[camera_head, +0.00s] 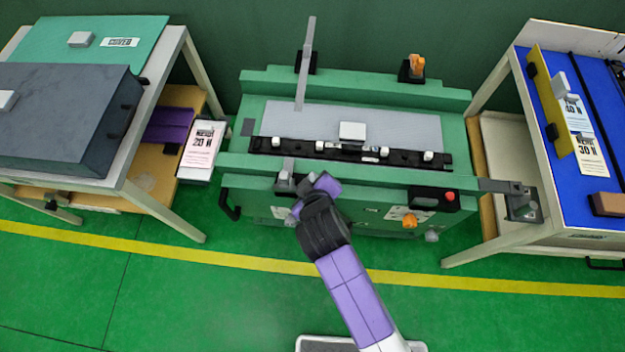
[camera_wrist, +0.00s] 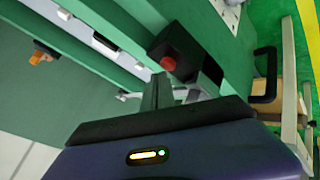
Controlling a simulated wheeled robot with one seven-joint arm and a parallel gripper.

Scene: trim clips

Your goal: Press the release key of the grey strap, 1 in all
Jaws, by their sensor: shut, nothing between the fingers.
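In the head view a long grey strap (camera_head: 305,65) stands raised from a dark clip at the back left of the green fixture. Other grey clip parts are a block (camera_head: 286,180) at the front left and an arm with a bracket (camera_head: 520,203) at the right end. I cannot tell which part is the release key. My gripper (camera_head: 303,186) is shut and empty at the front left, close beside the front-left grey block; contact cannot be told. In the wrist view its dark fingers (camera_wrist: 156,92) point towards the fixture, and a grey part (camera_wrist: 208,78) shows beyond them.
A black box with a red button (camera_head: 450,196) sits on the front rail; it also shows in the wrist view (camera_wrist: 168,63). Orange clips stand at the back (camera_head: 416,66) and front (camera_head: 410,220). Tables flank the fixture; the green floor in front is mostly clear.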

